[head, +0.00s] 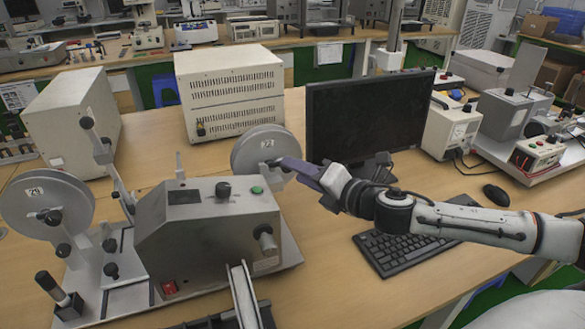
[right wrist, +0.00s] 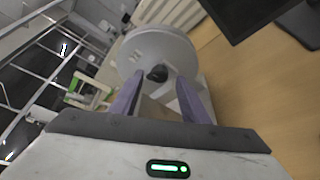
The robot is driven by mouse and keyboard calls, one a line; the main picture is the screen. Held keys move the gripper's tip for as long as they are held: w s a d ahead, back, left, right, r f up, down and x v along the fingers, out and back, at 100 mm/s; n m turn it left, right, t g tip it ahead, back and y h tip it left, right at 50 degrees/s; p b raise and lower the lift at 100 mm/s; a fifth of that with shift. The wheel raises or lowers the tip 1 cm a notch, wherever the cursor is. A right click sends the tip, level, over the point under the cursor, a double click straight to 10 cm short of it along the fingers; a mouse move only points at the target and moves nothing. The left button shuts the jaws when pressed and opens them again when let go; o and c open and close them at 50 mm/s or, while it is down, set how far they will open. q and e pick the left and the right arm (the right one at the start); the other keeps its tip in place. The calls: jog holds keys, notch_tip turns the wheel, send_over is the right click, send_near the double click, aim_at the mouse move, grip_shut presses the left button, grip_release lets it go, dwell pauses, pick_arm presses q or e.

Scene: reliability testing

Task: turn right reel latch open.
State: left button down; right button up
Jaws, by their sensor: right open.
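The right reel (head: 262,148) is a grey disc on the right side of the grey machine (head: 205,225). Its latch is a dark knob (right wrist: 157,73) at the reel's centre in the right wrist view. My right gripper (head: 288,163) reaches in from the right, with its purple fingers at the reel's right side. In the right wrist view the fingers (right wrist: 154,98) are open and spread to either side just below the knob. I cannot tell whether they touch it. The left reel (head: 47,205) stands at the far left. My left gripper is not in view.
A black monitor (head: 368,115) stands behind my right arm. A keyboard (head: 405,238) and mouse (head: 496,195) lie on the table below and right of it. Beige boxes (head: 230,92) stand behind the machine. Bare table (head: 325,275) lies in front of my right gripper.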

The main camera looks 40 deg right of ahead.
jog(key=shift+x, duration=1.45)
jog(key=c, duration=1.1)
